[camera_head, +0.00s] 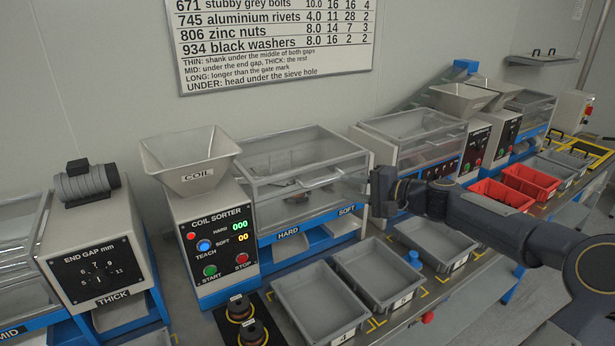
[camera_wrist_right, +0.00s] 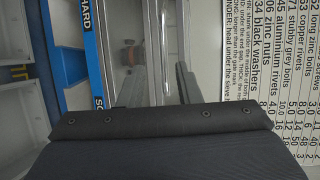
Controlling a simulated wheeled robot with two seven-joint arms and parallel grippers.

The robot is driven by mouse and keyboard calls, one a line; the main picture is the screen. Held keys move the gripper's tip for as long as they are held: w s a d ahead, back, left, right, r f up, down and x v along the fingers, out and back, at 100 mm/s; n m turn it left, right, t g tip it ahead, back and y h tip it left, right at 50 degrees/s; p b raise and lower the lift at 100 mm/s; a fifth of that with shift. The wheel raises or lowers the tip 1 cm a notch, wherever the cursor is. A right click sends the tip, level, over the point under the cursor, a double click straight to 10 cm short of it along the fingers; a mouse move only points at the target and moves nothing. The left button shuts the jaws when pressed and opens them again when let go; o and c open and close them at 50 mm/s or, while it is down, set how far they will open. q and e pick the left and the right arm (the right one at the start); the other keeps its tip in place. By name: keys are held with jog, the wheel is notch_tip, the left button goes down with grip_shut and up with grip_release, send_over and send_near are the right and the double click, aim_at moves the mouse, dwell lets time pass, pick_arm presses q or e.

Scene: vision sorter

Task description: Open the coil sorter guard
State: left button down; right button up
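The coil sorter (camera_head: 215,235) has a grey hopper, lit displays and green and red buttons. Its guard (camera_head: 300,165) is a clear box-shaped cover with a pale frame, to the right of the panel. The guard looks down over the blue-edged base marked HARD and SOFT. My right gripper (camera_head: 382,192) is at the guard's front right corner; whether it touches is unclear. My left gripper is out of view.
Grey bins (camera_head: 318,298) stand in front of the sorter, and red bins (camera_head: 500,194) are farther right. Another clear-covered sorter (camera_head: 415,130) stands close behind my right arm. Two dark knobs (camera_head: 240,308) sit below the coil panel. A wall chart (camera_head: 275,40) hangs behind.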

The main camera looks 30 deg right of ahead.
aim_at(329, 181)
jog(key=x, duration=0.5)
jog(key=p+x, duration=0.1)
jog(key=x, duration=0.1)
jog(key=shift+w+d+r, duration=0.15)
jog(key=shift+w, duration=0.3)
grip_shut()
